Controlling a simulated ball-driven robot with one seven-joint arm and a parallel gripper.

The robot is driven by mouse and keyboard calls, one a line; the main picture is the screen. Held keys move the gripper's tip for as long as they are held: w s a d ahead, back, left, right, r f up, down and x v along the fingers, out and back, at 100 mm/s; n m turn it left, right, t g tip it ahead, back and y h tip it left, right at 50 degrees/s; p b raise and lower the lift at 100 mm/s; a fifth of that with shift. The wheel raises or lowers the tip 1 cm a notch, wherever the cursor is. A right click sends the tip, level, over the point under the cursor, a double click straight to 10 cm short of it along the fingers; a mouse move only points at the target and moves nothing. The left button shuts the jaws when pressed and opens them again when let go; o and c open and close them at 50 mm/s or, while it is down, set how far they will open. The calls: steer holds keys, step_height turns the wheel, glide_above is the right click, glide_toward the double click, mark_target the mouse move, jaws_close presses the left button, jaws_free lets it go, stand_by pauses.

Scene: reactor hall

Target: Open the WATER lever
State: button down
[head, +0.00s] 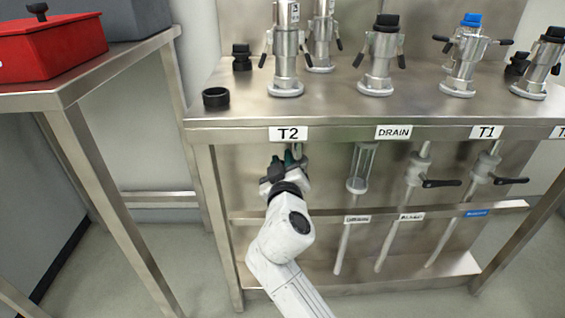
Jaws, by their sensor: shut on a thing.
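Two valve levers with black handles show below the bench top, a middle lever (441,183) and a right lever (510,180). Both handles point sideways to the right. The small tags below, including a blue tag (477,213), are too small to read, so I cannot tell which lever is WATER. My gripper (284,167) is below the T2 sign (288,134), left of both levers and apart from them. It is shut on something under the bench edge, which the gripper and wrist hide.
A clear glass cylinder (361,168) hangs on a pipe right of my gripper. The steel bench (340,117) overhangs it and carries several metal fittings. A crossbar (350,214) runs below. A steel table (60,95) with a red box (50,45) stands left.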

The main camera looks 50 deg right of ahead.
steer(key=c, duration=1)
jaws_free()
steer(key=shift+c, duration=0.2)
steer(key=shift+s+a, duration=0.1)
steer(key=p+v, duration=0.1)
steer(key=v, duration=0.9)
steer(key=shift+s+a+p, duration=0.2)
steer(key=shift+p, duration=0.1)
steer(key=shift+c, duration=0.3)
